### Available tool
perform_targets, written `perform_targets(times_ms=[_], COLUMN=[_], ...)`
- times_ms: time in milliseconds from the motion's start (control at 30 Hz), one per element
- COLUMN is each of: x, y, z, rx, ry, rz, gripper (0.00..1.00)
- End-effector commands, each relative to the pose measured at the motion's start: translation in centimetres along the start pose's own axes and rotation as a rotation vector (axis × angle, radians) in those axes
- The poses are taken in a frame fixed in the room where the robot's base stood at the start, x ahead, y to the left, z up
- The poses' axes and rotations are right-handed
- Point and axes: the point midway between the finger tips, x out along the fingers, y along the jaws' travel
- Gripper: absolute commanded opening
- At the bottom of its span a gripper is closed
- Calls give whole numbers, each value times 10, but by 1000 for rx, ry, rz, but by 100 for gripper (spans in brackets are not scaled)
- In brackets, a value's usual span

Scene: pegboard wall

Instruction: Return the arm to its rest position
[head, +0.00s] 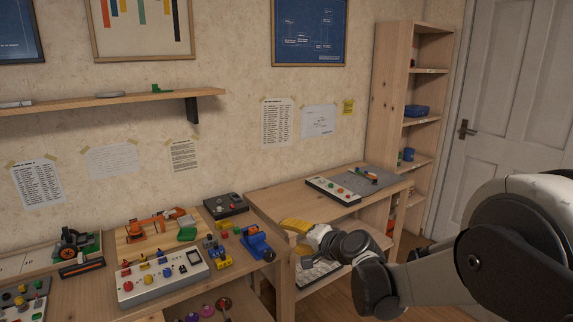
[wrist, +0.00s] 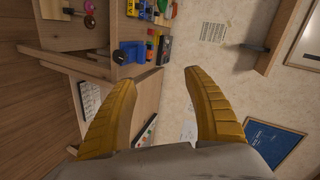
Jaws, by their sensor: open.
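My gripper (head: 292,236) is at the end of my arm, which reaches in from the right in the head view. It hangs in the air in front of the gap between the two wooden tables. In the wrist view its two yellow ribbed fingers (wrist: 165,100) stand wide apart with nothing between them. The wrist picture is turned on its side. No object is held. The arm is stretched out and bent at a grey joint.
The left workbench (head: 264,279) carries a white button box (head: 160,278), a blue device (head: 256,244) and several coloured blocks. The right table (head: 283,199) holds a panel with buttons (head: 333,191). A wooden shelf unit (head: 391,80) and a white door (head: 505,100) stand at right.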

Motion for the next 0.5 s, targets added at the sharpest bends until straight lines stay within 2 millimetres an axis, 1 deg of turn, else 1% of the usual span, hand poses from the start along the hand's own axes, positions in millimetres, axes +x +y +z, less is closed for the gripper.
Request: perform_targets(times_ms=[33,133,167,200,267,300,367,400,467,500], x=[-25,-71,-85,-105,-134,-154,-183,-203,-232,-250], y=[-6,-9,-8,-6,-1,4,13,20,33,42], z=[4,15,19,24,34,39,49,56,66,73], rx=[-54,-173,-207,-253,-321,-365,-430,-473,-535,-575], ry=[-4,-17,-23,-28,-39,-45,-57,-65,-77,-87], rz=[39,128,155,193,249,288,347,387,448,489], gripper=[61,61,61,61,61,61,61,61,61,61])
